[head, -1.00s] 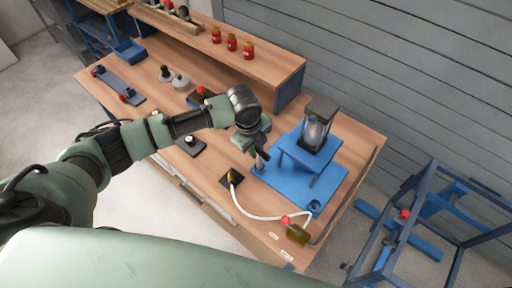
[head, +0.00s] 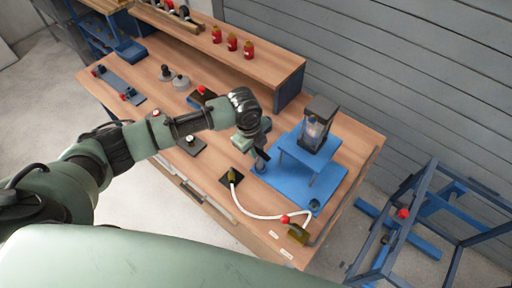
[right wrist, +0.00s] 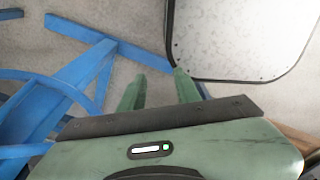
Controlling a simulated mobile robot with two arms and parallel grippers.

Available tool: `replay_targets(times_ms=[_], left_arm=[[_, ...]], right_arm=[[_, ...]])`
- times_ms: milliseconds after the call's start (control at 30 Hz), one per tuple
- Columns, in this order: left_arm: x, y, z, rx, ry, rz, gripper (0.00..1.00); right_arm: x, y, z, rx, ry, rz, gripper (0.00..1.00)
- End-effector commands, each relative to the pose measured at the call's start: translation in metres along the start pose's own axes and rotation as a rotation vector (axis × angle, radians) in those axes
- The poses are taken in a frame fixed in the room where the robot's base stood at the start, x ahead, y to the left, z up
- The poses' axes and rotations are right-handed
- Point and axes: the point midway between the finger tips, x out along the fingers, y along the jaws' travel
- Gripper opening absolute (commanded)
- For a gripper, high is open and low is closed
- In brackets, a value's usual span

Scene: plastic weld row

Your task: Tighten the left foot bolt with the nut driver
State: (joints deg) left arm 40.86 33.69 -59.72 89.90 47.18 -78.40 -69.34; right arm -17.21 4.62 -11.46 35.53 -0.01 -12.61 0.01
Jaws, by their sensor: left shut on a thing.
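A blue fixture (head: 327,187) stands on the wooden bench in the head view, with a raised blue platform carrying a dark-framed clear canister (head: 315,128). My left gripper (head: 256,146) is shut on the nut driver (head: 262,158), which points down at the left corner of the blue base. The left foot bolt is hidden under the driver's tip, so I cannot tell whether they touch. A round dark foot (head: 314,204) shows at the base's near corner. My right gripper (right wrist: 158,90) is open and empty in the right wrist view.
A white hose (head: 257,216) with a red part runs along the bench's near edge. A dark block (head: 191,145) and small pieces lie left of the gripper. Red bottles (head: 232,42) stand on the back shelf. A blue frame (head: 430,220) stands on the floor at right.

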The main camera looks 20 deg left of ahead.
Motion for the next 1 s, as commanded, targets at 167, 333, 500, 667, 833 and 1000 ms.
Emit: replay_targets(times_ms=[167, 333, 500, 667, 833, 1000], left_arm=[[0.0031, 0.0003, -0.0002, 0.000, 0.000, 0.000, 0.00], [0.0031, 0.0004, -0.0001, 0.000, 0.000, 0.000, 0.00], [0.0028, 0.0004, 0.0000, 0.000, 0.000, 0.000, 0.00], [0.0024, 0.0005, 0.0001, 0.000, 0.000, 0.001, 0.00], [0.0024, 0.0006, 0.0003, 0.000, 0.000, 0.001, 0.00], [0.0028, 0.0007, 0.0002, 0.000, 0.000, 0.000, 0.00]], right_arm=[[-0.0001, 0.0003, 0.0000, 0.000, 0.000, 0.000, 0.33], [-0.0001, 0.0003, -0.0001, 0.000, 0.000, 0.000, 0.33], [-0.0008, 0.0003, -0.0001, 0.000, 0.000, 0.000, 0.33], [-0.0031, 0.0003, -0.0003, 0.000, 0.000, 0.000, 0.33], [-0.0057, 0.0004, -0.0006, 0.000, 0.000, 0.000, 0.33], [-0.0071, 0.0003, -0.0007, 0.000, 0.000, 0.000, 0.33]])
